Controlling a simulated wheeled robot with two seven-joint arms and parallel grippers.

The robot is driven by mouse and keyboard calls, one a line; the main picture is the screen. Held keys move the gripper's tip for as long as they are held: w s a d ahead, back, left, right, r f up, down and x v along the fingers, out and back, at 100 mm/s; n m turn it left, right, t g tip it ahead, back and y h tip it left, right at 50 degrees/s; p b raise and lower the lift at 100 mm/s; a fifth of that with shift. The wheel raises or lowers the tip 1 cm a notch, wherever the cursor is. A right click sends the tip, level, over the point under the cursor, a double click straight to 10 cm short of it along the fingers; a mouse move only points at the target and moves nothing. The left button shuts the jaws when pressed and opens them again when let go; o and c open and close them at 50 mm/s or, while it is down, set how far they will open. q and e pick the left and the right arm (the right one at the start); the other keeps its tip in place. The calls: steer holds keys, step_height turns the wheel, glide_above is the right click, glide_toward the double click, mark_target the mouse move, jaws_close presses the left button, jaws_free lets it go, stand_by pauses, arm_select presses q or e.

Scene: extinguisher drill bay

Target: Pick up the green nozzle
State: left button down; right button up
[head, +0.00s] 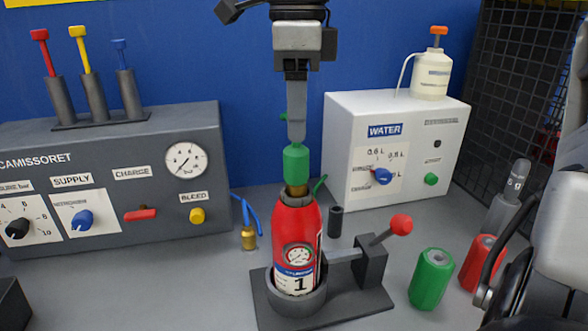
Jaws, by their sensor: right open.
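A green nozzle-shaped piece (296,163) sits upright over a brass neck on top of the red fire extinguisher (296,222), which stands in a dark clamp base. My right gripper (297,138) points straight down above this piece. It is open and seen edge-on, so one finger hides the other. Its fingertip meets the top of the green piece in the picture; I cannot tell whether they touch. A loose green cylinder (432,279) with a grey hole on top stands on the bench at the right. Which green part is the nozzle is not certain. My left gripper is not in view.
A red cylinder (477,264) stands beside the green one. The clamp's red-knobbed lever (400,225) rises right of the extinguisher. A blue-handled brass fitting (248,237) stands to its left. The grey panel (110,165) and white water box (349,150) stand behind.

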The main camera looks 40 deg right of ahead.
mark_target(296, 168)
step_height(296, 168, down, 3)
steer(key=shift+f, duration=0.1)
steer(key=shift+s+a+f+p, duration=0.1)
steer(key=shift+f+p, duration=0.05)
steer(key=shift+f, duration=1.2)
steer(key=shift+a+f+p, duration=0.1)
steer(key=shift+f+p, duration=0.05)
steer(key=shift+f, duration=1.15)
steer(key=c, duration=1.2)
